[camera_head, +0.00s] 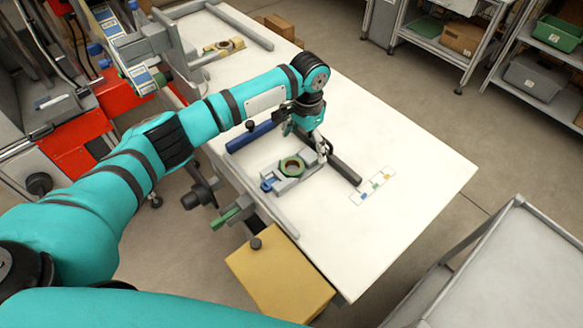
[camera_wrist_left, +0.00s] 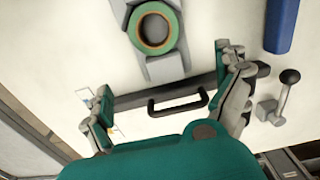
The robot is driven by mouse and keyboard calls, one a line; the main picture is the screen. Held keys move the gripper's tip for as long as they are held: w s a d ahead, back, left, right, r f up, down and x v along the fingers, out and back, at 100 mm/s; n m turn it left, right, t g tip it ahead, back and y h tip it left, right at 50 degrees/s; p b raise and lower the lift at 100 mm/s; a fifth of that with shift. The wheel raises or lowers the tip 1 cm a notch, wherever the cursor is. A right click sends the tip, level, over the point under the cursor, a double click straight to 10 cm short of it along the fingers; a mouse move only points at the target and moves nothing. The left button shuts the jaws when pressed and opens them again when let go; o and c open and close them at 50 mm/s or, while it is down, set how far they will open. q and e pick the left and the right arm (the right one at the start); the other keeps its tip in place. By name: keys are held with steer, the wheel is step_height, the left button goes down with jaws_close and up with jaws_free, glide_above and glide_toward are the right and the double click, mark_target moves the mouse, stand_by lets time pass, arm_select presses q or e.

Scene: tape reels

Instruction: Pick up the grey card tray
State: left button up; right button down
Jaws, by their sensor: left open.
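No part is plainly marked as the grey card tray. A grey holder (camera_head: 292,183) with a green-rimmed reel (camera_head: 291,166) sits on the white table; both the holder (camera_wrist_left: 166,69) and the reel (camera_wrist_left: 155,28) show in the left wrist view. Beside it lies a dark grey bar (camera_head: 343,171), with a black handle (camera_wrist_left: 178,104) near it in the left wrist view. My left gripper (camera_head: 306,141) is open and empty, low over the bar. Its fingers (camera_wrist_left: 163,76) are spread to either side of the handle, apart from it. My right gripper is not in view.
A blue bar (camera_head: 250,137) lies left of the holder. A card strip with coloured patches (camera_head: 373,186) lies right of the bar. A yellow-brown box (camera_head: 280,280) is at the table's near edge. The table's right part is clear.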

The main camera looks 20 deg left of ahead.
mark_target(305, 158)
arm_select(q)
steer(key=shift+f, duration=1)
steer(key=f, duration=0.4)
steer(key=shift+w+f+p, duration=0.25)
steer(key=shift+w+p, duration=0.05)
steer(key=shift+p, duration=0.05)
steer(key=shift+f, duration=0.25)
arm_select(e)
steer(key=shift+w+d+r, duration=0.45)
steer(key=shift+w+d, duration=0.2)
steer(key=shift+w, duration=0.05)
arm_select(q)
steer(key=shift+c, duration=0.4)
steer(key=shift+s, duration=0.1)
steer(key=c, duration=1.8)
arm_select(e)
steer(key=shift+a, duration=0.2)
